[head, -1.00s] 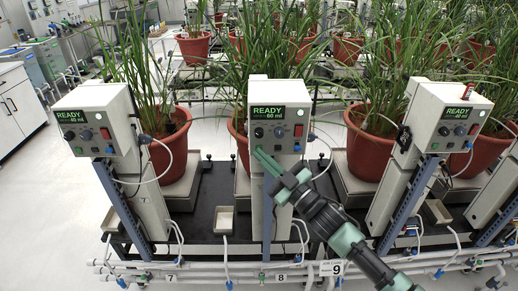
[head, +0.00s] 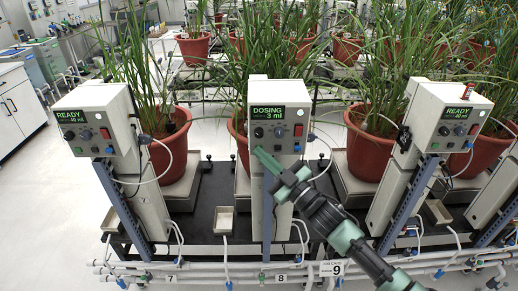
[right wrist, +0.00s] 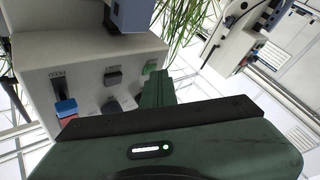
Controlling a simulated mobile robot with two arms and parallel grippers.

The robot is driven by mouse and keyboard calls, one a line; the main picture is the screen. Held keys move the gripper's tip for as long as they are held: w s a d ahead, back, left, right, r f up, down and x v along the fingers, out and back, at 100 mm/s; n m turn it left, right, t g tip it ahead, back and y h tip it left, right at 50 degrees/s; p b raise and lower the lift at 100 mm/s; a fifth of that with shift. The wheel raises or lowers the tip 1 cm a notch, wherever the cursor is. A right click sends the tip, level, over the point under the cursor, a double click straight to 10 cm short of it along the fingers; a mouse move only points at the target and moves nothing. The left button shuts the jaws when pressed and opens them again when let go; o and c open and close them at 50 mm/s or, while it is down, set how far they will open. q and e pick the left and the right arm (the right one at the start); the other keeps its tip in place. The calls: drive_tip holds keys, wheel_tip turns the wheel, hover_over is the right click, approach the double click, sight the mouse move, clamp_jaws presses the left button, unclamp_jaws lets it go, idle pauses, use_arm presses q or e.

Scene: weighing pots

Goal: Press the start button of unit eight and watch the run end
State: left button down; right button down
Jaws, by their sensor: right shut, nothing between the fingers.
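Unit eight (head: 284,94) is the middle grey dosing box, above the rail label 8 (head: 282,276). Its green-lit display (head: 281,119) reads DOSING and 3 ml. My right gripper (head: 259,152) is shut and empty, its tips at the lower left of the unit's front panel. In the right wrist view, the green start button (right wrist: 150,67) shows just beyond the tips of the shut fingers (right wrist: 158,88). I cannot tell whether they touch it. In the head view the fingers hide the button. My left gripper is not in view.
The left neighbouring unit (head: 95,115) and the right one (head: 447,120) both read READY. Potted plants, one in a red pot (head: 170,145), stand behind the units. White pipes (head: 200,272) run along the front. Open floor (head: 45,200) lies at the left.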

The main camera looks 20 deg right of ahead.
drive_tip(key=shift+s+a+p, duration=0.25)
drive_tip(key=shift+s+p, duration=0.1)
drive_tip(key=shift+s, duration=0.4)
drive_tip(key=s+p, duration=0.1)
drive_tip(key=s, duration=0.1)
drive_tip(key=s+a+p, duration=0.1)
drive_tip(key=s, duration=0.1)
drive_tip(key=shift+s+a, duration=0.2)
drive_tip(key=shift+s, duration=0.2)
idle(0.5)
